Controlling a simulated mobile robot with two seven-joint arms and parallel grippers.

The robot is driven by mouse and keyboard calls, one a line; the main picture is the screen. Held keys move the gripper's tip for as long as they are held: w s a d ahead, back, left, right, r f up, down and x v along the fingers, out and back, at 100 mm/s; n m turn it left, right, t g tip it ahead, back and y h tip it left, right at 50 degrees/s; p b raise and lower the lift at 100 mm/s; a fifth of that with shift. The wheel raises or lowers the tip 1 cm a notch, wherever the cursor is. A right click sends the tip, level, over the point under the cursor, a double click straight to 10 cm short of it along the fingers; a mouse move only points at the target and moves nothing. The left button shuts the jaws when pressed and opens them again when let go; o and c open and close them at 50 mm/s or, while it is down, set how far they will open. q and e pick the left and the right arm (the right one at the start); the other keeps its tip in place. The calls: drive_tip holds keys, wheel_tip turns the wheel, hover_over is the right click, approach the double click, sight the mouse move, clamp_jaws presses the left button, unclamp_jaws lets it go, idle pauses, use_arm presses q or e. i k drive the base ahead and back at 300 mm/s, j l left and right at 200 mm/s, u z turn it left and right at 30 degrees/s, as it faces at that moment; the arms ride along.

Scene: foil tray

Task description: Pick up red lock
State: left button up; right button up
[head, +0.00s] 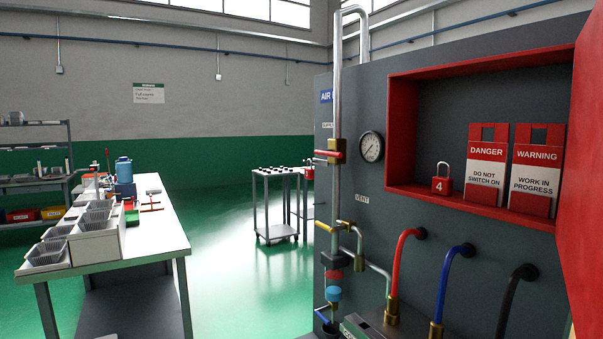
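The red lock (441,184) is a small padlock with the number 4 on its body and a shackle on top. It stands upright at the left end of the red open cabinet (398,135) on the grey panel, to the left of the danger tag. Neither of my grippers shows in the head view, so their state and distance from the lock are hidden.
A danger tag (486,165) and a warning tag (536,170) stand right of the lock. The open red door (588,180) borders the right. Pipes, a gauge (371,147) and hoses (396,262) project from the panel.

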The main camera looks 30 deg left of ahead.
sight(309, 172)
drive_tip(key=i+j, duration=0.15)
drive_tip(key=j, duration=0.3)
drive_tip(key=i+j, duration=0.1)
drive_tip(key=j, duration=0.35)
drive_tip(key=i+j, duration=0.15)
drive_tip(key=j, duration=0.25)
drive_tip(key=i+j, duration=0.1)
drive_tip(key=j, duration=0.35)
drive_tip(key=i+j, duration=0.15)
drive_tip(key=j, duration=0.3)
drive_tip(key=i+j, duration=0.15)
drive_tip(key=j, duration=0.3)
drive_tip(key=i+j, duration=0.1)
drive_tip(key=j, duration=0.35)
drive_tip(key=i+j, duration=0.15)
drive_tip(key=j, duration=0.25)
